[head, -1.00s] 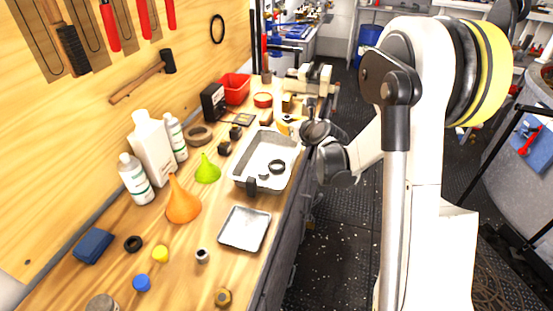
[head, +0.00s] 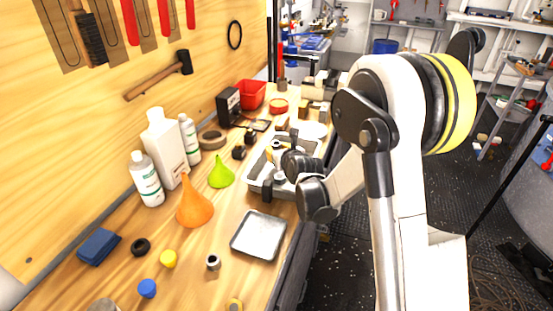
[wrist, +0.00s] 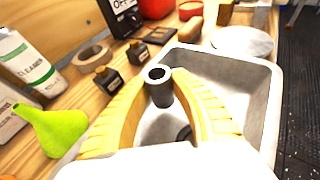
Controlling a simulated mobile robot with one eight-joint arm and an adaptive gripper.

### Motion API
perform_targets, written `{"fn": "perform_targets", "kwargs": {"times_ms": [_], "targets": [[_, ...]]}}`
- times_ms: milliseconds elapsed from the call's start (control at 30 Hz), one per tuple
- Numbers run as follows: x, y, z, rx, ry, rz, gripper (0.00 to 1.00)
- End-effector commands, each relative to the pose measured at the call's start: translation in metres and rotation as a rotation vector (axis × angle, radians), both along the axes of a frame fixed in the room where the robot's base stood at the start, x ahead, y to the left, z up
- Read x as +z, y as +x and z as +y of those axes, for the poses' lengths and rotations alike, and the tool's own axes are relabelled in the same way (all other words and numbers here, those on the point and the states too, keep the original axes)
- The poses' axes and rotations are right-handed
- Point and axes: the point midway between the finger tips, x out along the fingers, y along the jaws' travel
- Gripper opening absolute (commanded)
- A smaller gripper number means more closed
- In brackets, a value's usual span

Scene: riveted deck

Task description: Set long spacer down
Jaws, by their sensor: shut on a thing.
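The long spacer (wrist: 158,91) is a dark grey hollow cylinder with a light rim, upright in the wrist view. My gripper (wrist: 159,80) has its two yellow fingers closed on the spacer from both sides. The spacer is above the grey metal tray (wrist: 260,93), and its lower end shows no clear contact with the tray floor. A dark ring (wrist: 184,132) lies in the tray, partly hidden by a finger. In the head view, my gripper (head: 273,152) is over the tray (head: 254,181), and my wrist hides part of the tray.
Two small dark-capped bottles (wrist: 108,80), a tape roll (wrist: 94,57) and a green funnel (wrist: 58,131) stand left of the tray. A white disc (wrist: 243,41) is at its far edge. A shallow square tray (head: 259,235) lies nearer on the wooden bench.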

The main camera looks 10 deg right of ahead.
Motion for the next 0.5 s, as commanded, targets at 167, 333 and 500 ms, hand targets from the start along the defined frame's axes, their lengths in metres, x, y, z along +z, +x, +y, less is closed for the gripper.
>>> {"fn": "perform_targets", "kwargs": {"times_ms": [167,333,500], "targets": [[-0.029,0.000,0.000,0.000,0.000,0.000,0.00],[-0.027,0.000,0.000,0.000,0.000,0.000,0.00],[-0.030,0.000,0.000,0.000,0.000,0.000,0.00]]}}
